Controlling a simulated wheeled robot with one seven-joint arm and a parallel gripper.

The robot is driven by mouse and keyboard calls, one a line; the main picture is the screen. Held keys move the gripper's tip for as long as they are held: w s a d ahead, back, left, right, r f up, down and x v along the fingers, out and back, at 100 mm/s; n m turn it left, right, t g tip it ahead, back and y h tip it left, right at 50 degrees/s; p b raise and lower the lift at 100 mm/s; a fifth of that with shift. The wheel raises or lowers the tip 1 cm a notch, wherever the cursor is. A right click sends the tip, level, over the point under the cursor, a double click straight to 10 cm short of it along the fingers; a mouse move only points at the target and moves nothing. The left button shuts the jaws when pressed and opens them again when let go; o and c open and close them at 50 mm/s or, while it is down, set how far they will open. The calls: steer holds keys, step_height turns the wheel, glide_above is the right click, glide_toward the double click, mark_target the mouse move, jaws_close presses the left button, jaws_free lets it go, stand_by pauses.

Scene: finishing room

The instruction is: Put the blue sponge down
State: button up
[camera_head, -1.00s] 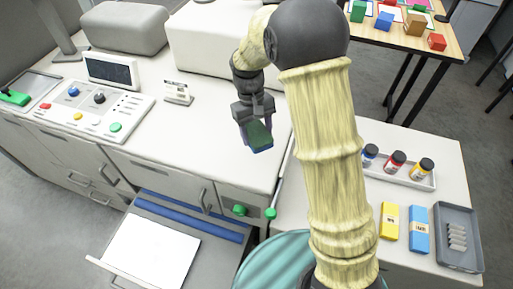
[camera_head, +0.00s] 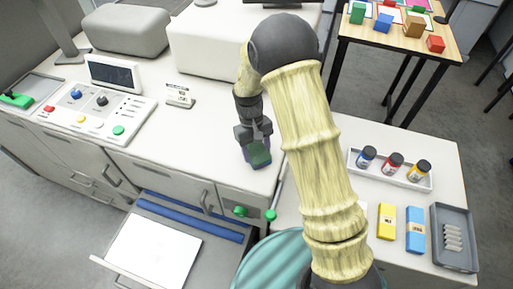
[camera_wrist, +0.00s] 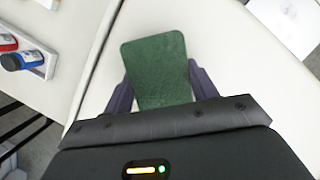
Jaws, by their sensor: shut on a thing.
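The blue sponge (camera_head: 260,155) is between the jaws of my gripper (camera_head: 256,146), over the white counter (camera_head: 205,130) near its front edge. The sponge's green face shows in the wrist view (camera_wrist: 155,65), between the dark fingers of my gripper (camera_wrist: 157,88). A bluish edge shows at its lower side in the head view. My gripper is shut on it and points down. I cannot tell whether the sponge touches the counter.
A control panel (camera_head: 95,113) and a small sign (camera_head: 180,96) stand left of the gripper. A tray with several bottles (camera_head: 425,183) is to the right. An open drawer (camera_head: 150,250) is below. The counter around the sponge is clear.

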steer(key=shift+f, duration=0.15)
steer(key=o, duration=1)
steer(key=shift+o, duration=0.2)
steer(key=b+v, duration=0.4)
steer(key=v, duration=0.8)
steer(key=shift+r, duration=0.25)
steer(key=shift+s, duration=0.1)
